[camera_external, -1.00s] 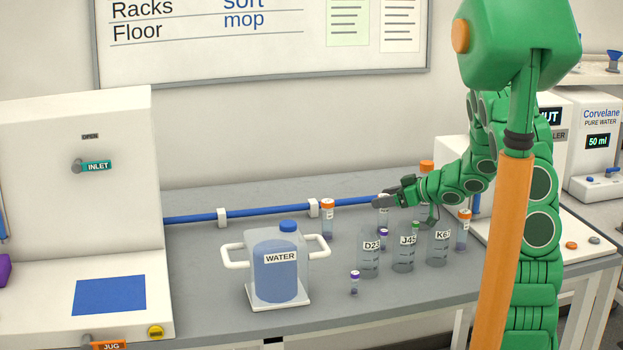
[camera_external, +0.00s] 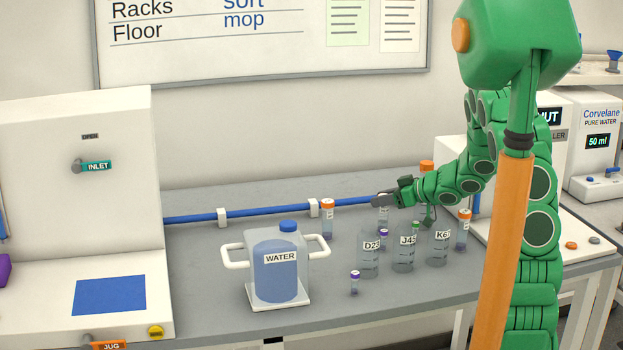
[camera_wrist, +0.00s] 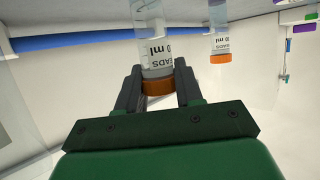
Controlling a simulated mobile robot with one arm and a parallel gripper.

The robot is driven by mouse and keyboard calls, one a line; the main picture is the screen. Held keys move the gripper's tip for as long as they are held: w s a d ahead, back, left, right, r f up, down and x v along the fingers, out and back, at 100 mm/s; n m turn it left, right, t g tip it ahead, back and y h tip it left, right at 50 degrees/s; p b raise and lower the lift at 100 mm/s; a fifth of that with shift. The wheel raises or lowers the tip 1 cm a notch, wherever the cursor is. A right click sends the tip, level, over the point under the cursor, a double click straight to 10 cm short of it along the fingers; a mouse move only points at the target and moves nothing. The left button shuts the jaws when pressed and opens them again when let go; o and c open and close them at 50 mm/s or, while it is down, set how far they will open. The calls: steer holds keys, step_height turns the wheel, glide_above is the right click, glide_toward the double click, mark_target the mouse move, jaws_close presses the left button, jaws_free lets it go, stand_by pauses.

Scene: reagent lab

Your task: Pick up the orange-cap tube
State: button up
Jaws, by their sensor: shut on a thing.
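My gripper (camera_external: 382,200) is above the bench, behind the labelled bottles. In the wrist view my gripper (camera_wrist: 158,88) has its two dark fingers closed on the sides of the orange cap of a clear tube (camera_wrist: 152,50). In the external view the held tube (camera_external: 383,214) hangs below the fingers, its cap hidden by them. I cannot tell whether its base touches the bench. Another orange-cap tube (camera_external: 328,220) stands to the left. One more orange-cap tube (camera_external: 463,231) stands to the right, past the bottles.
Clear bottles D23 (camera_external: 369,258), J45 (camera_external: 404,255) and K6 (camera_external: 438,250) stand in front of my gripper. A water jug (camera_external: 277,270) is at left. A blue pipe (camera_external: 265,213) runs along the back.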

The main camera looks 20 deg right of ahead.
steer(key=shift+r, duration=0.6)
step_height(320, 180, up, 2)
steer(key=shift+r, duration=0.15)
steer(key=s+r, duration=0.9)
steer(key=s, duration=0.5)
steer(key=shift+d+r, duration=0.25)
steer(key=shift+d, duration=0.1)
steer(key=shift+a, duration=0.1)
